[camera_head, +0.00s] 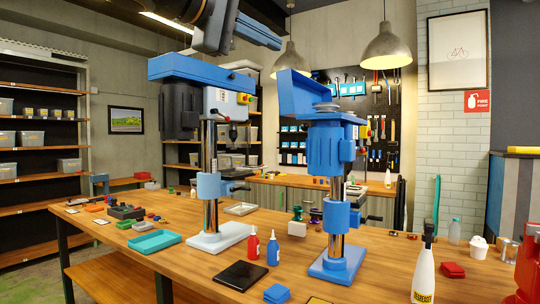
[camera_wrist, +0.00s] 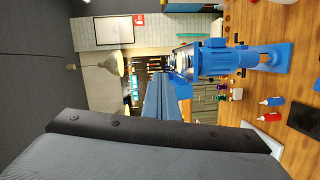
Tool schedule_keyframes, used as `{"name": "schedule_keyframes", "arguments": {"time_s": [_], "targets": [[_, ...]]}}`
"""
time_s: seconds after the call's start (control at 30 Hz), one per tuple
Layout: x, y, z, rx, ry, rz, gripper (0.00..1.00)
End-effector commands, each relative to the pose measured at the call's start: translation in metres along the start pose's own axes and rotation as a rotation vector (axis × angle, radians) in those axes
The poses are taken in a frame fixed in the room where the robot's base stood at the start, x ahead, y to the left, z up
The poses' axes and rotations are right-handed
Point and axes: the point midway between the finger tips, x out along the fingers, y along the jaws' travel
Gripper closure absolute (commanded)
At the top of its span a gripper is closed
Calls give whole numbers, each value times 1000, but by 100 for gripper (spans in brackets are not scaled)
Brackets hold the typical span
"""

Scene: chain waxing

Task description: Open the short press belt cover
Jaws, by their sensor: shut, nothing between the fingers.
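The short press (camera_head: 330,150) stands on the bench with its blue belt cover (camera_head: 298,93) tilted steeply up on its left side. The pulleys (camera_head: 326,106) beneath are exposed. In the sideways wrist view the short press (camera_wrist: 215,60) is at upper right, with part of the cover (camera_wrist: 182,86) beside my fingers. My gripper (camera_head: 278,44) has long blue fingers held together and empty, just above the raised cover's upper edge in the head view. The fingers (camera_wrist: 154,80) also show in the wrist view. Whether they touch the cover cannot be told.
The taller press (camera_head: 210,130), its blue cover (camera_head: 195,70) down, stands left under my arm. A hanging lamp (camera_head: 386,50) is to the right. Red (camera_head: 253,245) and blue (camera_head: 273,248) bottles, a black plate (camera_head: 243,275) and a white bottle (camera_head: 424,272) stand toward the front.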

Motion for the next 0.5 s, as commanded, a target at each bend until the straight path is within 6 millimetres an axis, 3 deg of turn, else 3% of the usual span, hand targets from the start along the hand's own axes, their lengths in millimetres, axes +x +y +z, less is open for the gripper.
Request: {"name": "schedule_keyframes", "arguments": {"time_s": [0.27, 0.47, 0.5], "targets": [[32, -54, -3, -83, 5, -90, 100], [67, -118, 3, -161, 0, -206, 100], [76, -136, 7, -179, -4, -239, 100]]}}
